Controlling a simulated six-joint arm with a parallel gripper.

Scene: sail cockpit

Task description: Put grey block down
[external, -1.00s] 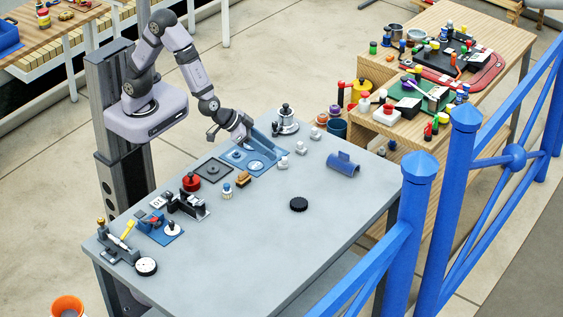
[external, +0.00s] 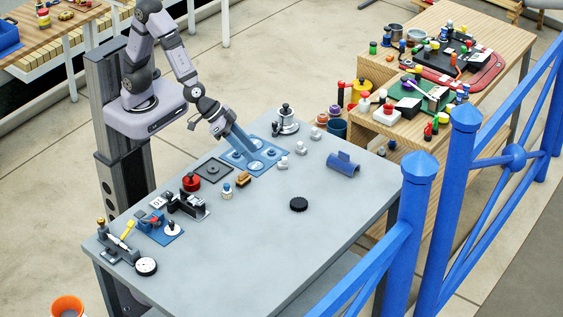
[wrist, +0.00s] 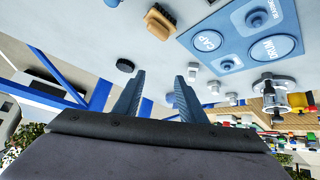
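My gripper (external: 246,142) is above the blue labelled panel (external: 268,166) on the grey table, with its long blue fingers pointing down to the right. In the wrist view my gripper (wrist: 158,77) has its two fingers apart, with nothing visible between them. No block that is clearly the grey block can be made out. Small light-grey pieces stand to the right of the panel, among them a near one (external: 282,163) and a middle one (external: 300,148). The panel (wrist: 228,62) reads CAP and DRUM in the wrist view and bears round blue knobs.
A dark square plate (external: 213,171), a red knob piece (external: 191,182) and a tan brush (external: 242,180) stand left of the panel. A silver lidded piece (external: 286,122) stands behind it.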

